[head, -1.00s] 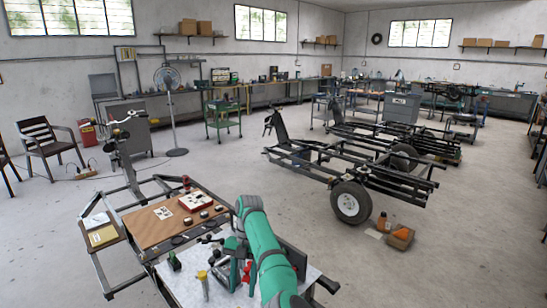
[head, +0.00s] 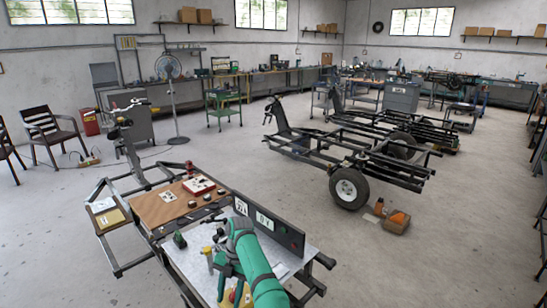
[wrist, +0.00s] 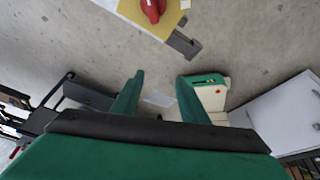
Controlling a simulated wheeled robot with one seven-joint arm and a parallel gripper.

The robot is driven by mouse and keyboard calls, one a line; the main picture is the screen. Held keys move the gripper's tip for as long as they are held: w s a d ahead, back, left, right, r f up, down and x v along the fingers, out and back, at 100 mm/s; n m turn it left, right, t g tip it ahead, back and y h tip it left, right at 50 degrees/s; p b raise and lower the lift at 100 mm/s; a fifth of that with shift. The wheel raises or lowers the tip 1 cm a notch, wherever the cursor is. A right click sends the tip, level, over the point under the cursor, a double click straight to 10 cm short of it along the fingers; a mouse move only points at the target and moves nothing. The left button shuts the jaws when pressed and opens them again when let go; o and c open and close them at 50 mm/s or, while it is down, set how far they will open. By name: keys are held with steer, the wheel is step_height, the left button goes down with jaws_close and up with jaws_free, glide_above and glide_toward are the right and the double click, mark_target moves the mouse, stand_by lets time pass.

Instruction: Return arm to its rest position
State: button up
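My teal arm (head: 258,272) is folded low over the near end of the workbench, at the bottom of the head view. My gripper (wrist: 158,98) shows in the wrist view with its two teal fingers apart and nothing between them. Grey floor shows beyond the fingertips. In the head view I cannot make out the fingertips clearly. A red knob on a yellow base (wrist: 150,10) is at the top of the wrist view, apart from the fingers. A cream and green box (wrist: 212,97) shows just right of the right finger.
The bench's white top (head: 190,270) carries a dark upright panel (head: 272,228). A brown board (head: 158,208) beyond holds a red and white box (head: 198,184) and small parts. A wheeled frame (head: 350,150) stands farther back. Open floor (head: 440,240) lies to the right.

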steer(key=s+a+f+m+t+y, duration=0.25)
steer(key=s+a+f, duration=0.4)
steer(key=f, duration=0.35)
steer(key=s+a+f+m+t+y, duration=0.15)
steer(key=s+a+f+m, duration=0.3)
steer(key=a+f, duration=0.45)
steer(key=s+f+m+t+y, duration=0.2)
steer(key=s+f+m+t, duration=0.35)
steer(key=s+m, duration=0.5)
steer(key=s+d+r+m+t+h, duration=0.3)
steer(key=s+d+r+m, duration=0.2)
steer(key=s+d, duration=0.5)
steer(key=s+d+r+m+t+h, duration=0.25)
steer(key=s+d+r+m, duration=0.2)
steer(key=s+d, duration=0.5)
steer(key=s+d+r+m+t+h, duration=0.1)
steer(key=s+d+r+m+t, duration=0.1)
steer(key=s+d+r, duration=0.3)
steer(key=s+d+r+m+t+h, duration=0.1)
steer(key=s+d+r, duration=0.5)
steer(key=r, duration=0.8)
steer(key=shift+r+m+t, duration=0.15)
steer(key=shift+m+t, duration=0.25)
steer(key=shift+m, duration=0.4)
